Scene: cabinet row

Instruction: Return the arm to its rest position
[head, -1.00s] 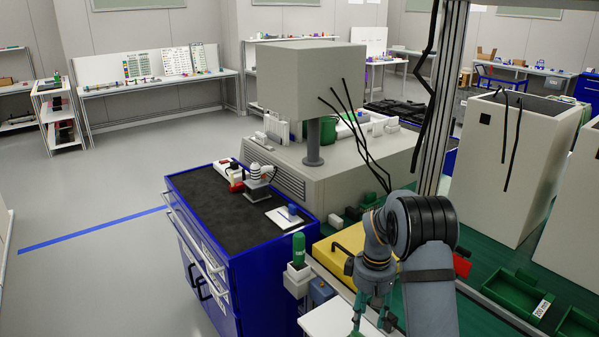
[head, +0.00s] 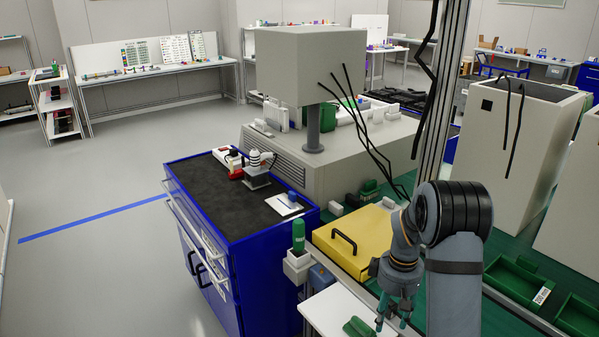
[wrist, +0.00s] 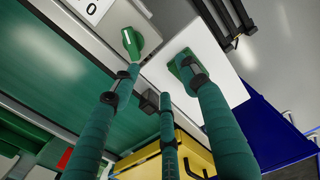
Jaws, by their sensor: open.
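My gripper (head: 392,323) hangs at the lower right of the head view, over the edge of the white board, with its teal fingers pointing down. In the wrist view my gripper (wrist: 160,78) has its fingers spread apart, with nothing held between them. A green piece (head: 358,327) lies on the white board (head: 335,306), left of the fingers. In the wrist view a green piece (wrist: 178,68) on the white surface is partly hidden by the right finger. My arm's upper links stand to the right and above the gripper in the head view.
A yellow case (head: 352,238) with a black handle lies just behind my arm. A blue cabinet (head: 262,265) stands left. Green trays (head: 520,282) are at right. In the wrist view a green knob (wrist: 132,42) sits on a grey box. The floor at left is clear.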

